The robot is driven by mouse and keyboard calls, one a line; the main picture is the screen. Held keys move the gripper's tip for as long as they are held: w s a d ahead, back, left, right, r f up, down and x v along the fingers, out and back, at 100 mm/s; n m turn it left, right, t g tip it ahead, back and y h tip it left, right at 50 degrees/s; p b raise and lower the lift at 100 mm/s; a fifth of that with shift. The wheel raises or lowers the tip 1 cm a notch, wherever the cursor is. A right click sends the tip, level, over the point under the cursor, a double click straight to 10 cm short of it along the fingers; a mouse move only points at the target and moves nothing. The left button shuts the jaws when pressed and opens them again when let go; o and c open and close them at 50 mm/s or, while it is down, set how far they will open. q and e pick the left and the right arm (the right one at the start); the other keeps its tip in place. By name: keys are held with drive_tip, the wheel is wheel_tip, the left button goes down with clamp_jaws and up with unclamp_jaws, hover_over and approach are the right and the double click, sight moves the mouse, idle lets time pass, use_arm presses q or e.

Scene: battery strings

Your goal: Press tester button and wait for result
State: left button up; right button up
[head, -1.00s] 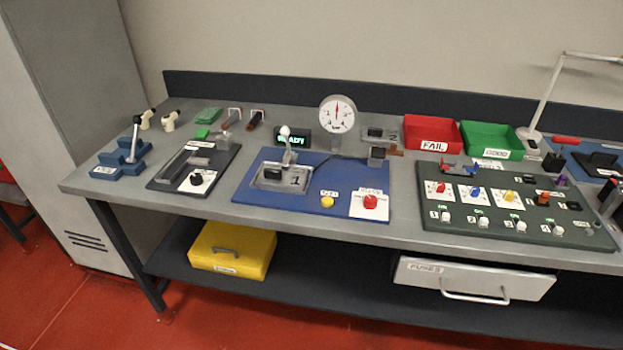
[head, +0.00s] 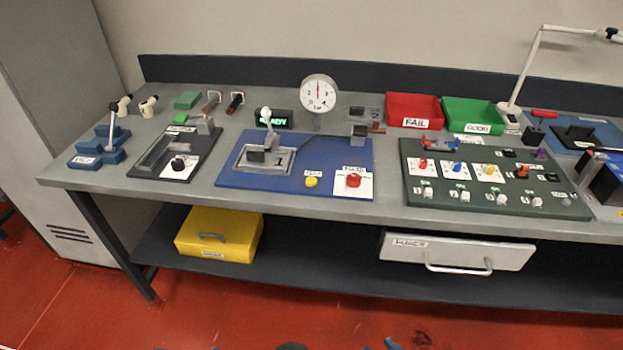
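The tester is a blue board (head: 230,185) on the bench. A round yellow button (head: 311,182) with a small label sits near its front edge. A red button (head: 353,180) on a white labelled plate is to the right. A grey nest (head: 284,167) marked 1 holds a dark block (head: 256,156), with a white-knobbed lever (head: 267,128) standing by it. A small dark display (head: 276,118) shows green text that appears to read READY. A white dial gauge (head: 319,93) with a red needle stands behind. Neither gripper is recognisable in the head view.
A red FAIL bin (head: 414,109) and green GOOD bin (head: 473,114) stand at the back right. A dark green switch panel (head: 422,195) lies right of the tester, a dark fixture (head: 150,170) left. Below are a yellow case (head: 245,236) and a grey drawer (head: 400,257).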

clamp_jaws()
drive_tip(key=shift+s, duration=0.15)
idle(0.8)
idle(0.5)
